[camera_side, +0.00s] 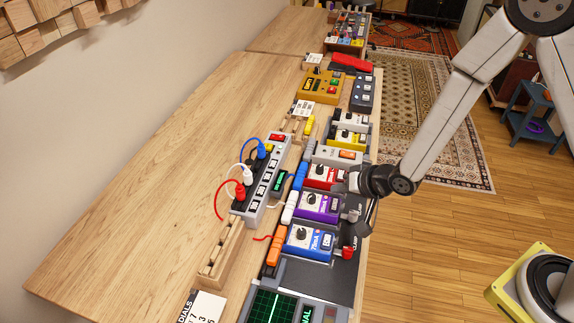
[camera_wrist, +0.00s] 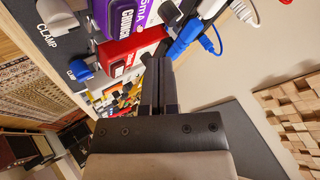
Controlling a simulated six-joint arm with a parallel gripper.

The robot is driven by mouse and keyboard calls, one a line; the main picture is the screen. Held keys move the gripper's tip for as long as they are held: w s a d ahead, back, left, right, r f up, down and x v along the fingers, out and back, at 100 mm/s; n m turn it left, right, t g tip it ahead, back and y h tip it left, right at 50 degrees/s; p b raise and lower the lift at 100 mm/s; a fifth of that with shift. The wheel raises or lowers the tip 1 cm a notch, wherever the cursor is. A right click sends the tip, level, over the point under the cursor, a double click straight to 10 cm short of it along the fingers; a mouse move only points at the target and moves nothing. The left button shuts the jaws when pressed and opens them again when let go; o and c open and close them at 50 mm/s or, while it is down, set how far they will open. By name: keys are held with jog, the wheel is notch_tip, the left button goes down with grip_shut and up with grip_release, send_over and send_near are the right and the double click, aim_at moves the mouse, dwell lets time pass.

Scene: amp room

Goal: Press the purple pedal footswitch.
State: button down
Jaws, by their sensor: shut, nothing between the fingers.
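The purple pedal (camera_side: 317,206) sits in the pedal row on the bench in the side view, between a red pedal (camera_side: 325,176) and a blue pedal (camera_side: 309,242). Its purple face also shows at the top of the wrist view (camera_wrist: 119,17), cut by the frame edge. I cannot clearly make out its footswitch. My gripper (camera_wrist: 158,68) is shut and empty. In the wrist view its fingers point up, close to the red pedal (camera_wrist: 131,52) and apart from the purple one. In the side view the wrist hangs at the row's right edge, beside the red and purple pedals; its fingertips are unclear there.
A grey power strip (camera_side: 264,179) with coloured plugs stands left of the row. Blue and white plugs (camera_wrist: 188,38) lie near the fingers in the wrist view. A red-handled clamp (camera_side: 348,252) sits at the bench edge. The bench's left side is bare wood.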

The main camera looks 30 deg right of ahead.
jog(key=shift+r, duration=1.15)
jog(key=shift+s+d+r, duration=0.1)
jog(key=shift+d+r, duration=0.05)
jog(key=shift+d, duration=0.1)
jog(key=s+d+r+n+g+h, duration=0.3)
jog(key=s+d+r+g, duration=0.3)
jog(key=s+d, duration=0.4)
jog(key=s+r+n, duration=0.1)
jog(key=s, duration=0.2)
jog(key=shift+n, duration=0.4)
jog(key=shift+r, duration=0.1)
